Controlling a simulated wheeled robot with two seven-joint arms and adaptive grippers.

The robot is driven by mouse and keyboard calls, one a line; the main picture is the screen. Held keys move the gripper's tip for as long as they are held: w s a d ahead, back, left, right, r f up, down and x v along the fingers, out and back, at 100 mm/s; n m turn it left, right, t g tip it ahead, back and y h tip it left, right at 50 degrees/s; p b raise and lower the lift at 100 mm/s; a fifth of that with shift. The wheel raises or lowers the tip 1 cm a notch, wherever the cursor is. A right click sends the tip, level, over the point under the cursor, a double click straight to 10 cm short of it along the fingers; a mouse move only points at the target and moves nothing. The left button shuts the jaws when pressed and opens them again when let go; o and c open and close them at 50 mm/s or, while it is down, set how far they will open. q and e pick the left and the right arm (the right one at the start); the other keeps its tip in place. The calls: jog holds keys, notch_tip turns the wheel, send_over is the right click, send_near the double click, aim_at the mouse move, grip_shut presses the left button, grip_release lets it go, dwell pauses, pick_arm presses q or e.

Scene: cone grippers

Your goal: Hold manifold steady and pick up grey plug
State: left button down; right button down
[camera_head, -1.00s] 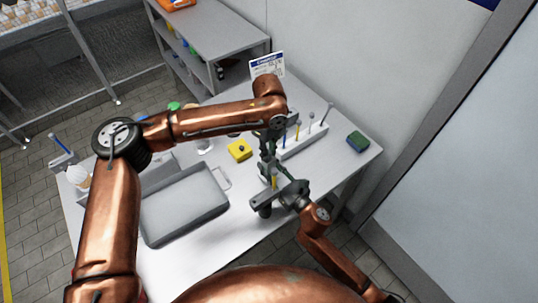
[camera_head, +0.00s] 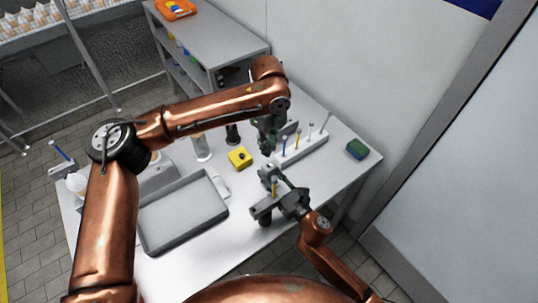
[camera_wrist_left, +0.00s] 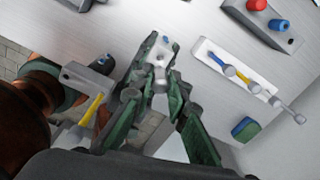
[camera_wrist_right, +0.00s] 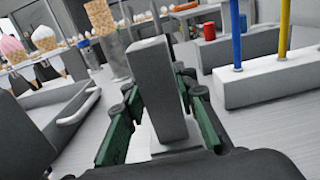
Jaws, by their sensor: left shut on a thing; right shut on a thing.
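The grey block-shaped manifold (camera_wrist_right: 155,85) stands between the closed fingers of my right gripper (camera_wrist_right: 160,115). In the head view the manifold (camera_head: 264,208) is at the table's front edge, with a yellow peg (camera_head: 274,188) rising from it. It also shows at the left in the left wrist view (camera_wrist_left: 85,78). My left gripper (camera_head: 266,146) is above the table, beyond the manifold and apart from it. Its fingers (camera_wrist_left: 157,68) are shut on a small light grey piece (camera_wrist_left: 166,46), apparently the grey plug, mostly hidden by the fingers.
A white rack (camera_head: 303,150) with several upright pegs stands right of the left gripper, and a green-blue sponge (camera_head: 357,148) lies beyond it. A yellow block (camera_head: 240,158) and a grey tray (camera_head: 150,238) lie to the left. The table's front edge is close to the manifold.

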pick_arm(q)
jog(key=shift+r, duration=1.25)
pick_arm(e)
jog(key=c, duration=1.5)
grip_release()
jog(key=shift+o, duration=0.2)
jog(key=v, duration=1.2)
